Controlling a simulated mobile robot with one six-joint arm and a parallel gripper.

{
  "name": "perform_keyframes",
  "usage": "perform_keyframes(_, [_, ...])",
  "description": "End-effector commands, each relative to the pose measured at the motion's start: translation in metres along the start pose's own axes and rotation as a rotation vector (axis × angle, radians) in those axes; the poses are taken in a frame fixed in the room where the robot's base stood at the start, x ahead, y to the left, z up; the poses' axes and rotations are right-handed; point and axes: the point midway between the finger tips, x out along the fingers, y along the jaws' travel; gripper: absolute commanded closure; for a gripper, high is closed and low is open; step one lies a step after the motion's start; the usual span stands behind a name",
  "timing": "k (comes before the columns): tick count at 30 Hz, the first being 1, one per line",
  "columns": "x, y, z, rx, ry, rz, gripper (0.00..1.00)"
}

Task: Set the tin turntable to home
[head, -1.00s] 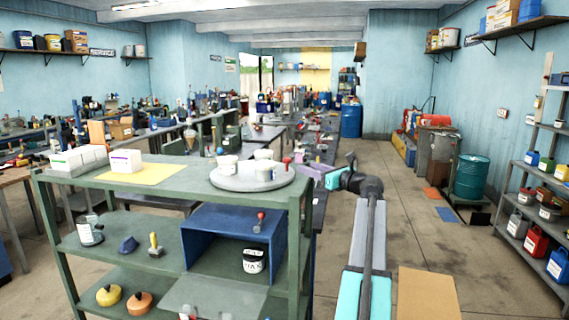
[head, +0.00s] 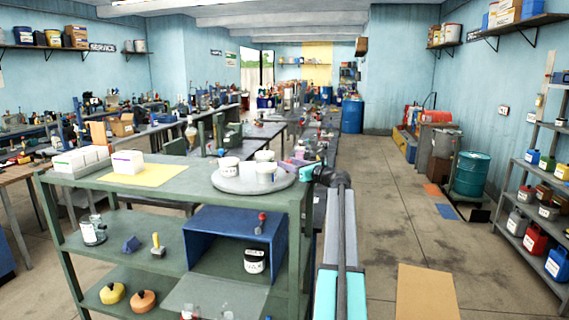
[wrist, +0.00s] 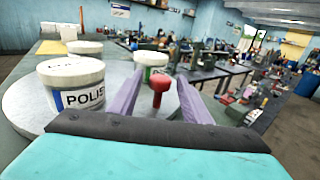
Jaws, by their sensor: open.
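The tin turntable is a round grey disc (head: 252,185) at the right end of the green shelf unit's top. White tins stand on it: one at its left (head: 228,167), one at its front right (head: 266,173) and one behind (head: 264,156). In the wrist view the disc (wrist: 22,105) carries a tin marked POLIS... (wrist: 72,88) and a green-labelled tin (wrist: 150,64). A red-topped knob (wrist: 161,88) stands upright between the fingers of my gripper (wrist: 159,78). My gripper is open, with gaps on both sides of the knob. In the head view it is at the disc's right edge (head: 298,168).
White boxes (head: 82,160) and a yellow sheet (head: 150,175) with a white box on it lie left on the shelf top. A blue open bin (head: 205,238) is below. Benches (head: 265,133) stand behind; the floor to the right (head: 395,215) is mostly clear.

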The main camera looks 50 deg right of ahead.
Motion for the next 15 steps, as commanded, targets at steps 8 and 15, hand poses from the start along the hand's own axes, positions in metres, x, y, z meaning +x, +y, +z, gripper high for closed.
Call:
perform_keyframes(8, [0.0099,-0.0005,-0.0001,0.000,0.000,-0.002,0.56])
perform_keyframes(15, [0.0094,-0.0007,-0.0004,0.000,0.000,-0.002,0.63])
